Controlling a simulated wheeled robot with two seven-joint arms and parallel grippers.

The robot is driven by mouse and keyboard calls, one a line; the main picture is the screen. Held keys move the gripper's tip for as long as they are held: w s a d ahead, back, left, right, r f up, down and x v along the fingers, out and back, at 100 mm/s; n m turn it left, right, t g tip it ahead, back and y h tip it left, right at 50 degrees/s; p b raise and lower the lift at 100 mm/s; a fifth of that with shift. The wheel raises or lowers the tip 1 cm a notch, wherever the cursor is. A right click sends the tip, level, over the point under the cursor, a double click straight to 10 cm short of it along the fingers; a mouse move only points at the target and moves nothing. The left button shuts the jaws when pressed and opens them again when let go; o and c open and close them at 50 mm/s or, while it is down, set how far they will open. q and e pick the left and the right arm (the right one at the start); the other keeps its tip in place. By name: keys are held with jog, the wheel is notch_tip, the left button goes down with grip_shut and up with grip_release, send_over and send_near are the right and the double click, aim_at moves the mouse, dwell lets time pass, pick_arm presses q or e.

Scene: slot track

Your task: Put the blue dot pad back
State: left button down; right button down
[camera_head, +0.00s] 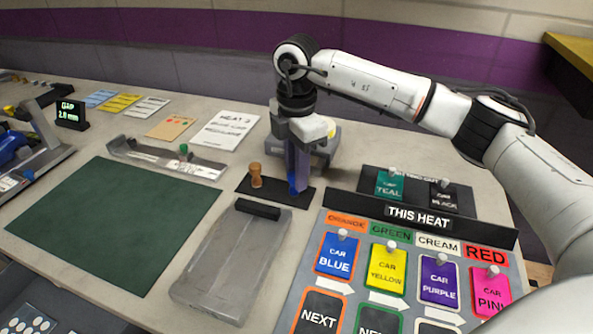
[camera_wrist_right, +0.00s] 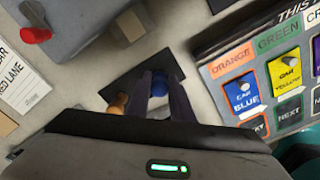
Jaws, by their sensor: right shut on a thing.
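My right gripper (camera_head: 298,188) points down over a small black mat (camera_head: 277,191) right of the table's middle. It is shut on the blue dot pad (camera_head: 292,184), low at the mat's right part. In the right wrist view the pad shows as a blue round shape (camera_wrist_right: 158,80) between the dark fingertips (camera_wrist_right: 160,88), over the black mat (camera_wrist_right: 121,82). The fingers hide much of it, and I cannot tell whether it touches the mat. A brown wooden peg-like piece (camera_head: 256,175) stands on the mat just left of the gripper. My left gripper is not in view.
A grey tray with a black bar (camera_head: 222,265) lies in front of the mat. A green mat (camera_head: 117,222) is at left. The card board (camera_head: 390,262), with several knobbed car cards, is at right. A grey block-like device (camera_head: 325,150) stands close behind the gripper.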

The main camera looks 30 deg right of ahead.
jog(key=shift+f, duration=0.1)
jog(key=c, duration=1.6)
grip_release()
jog(key=shift+o, duration=0.2)
notch_tip(320, 180, up, 12)
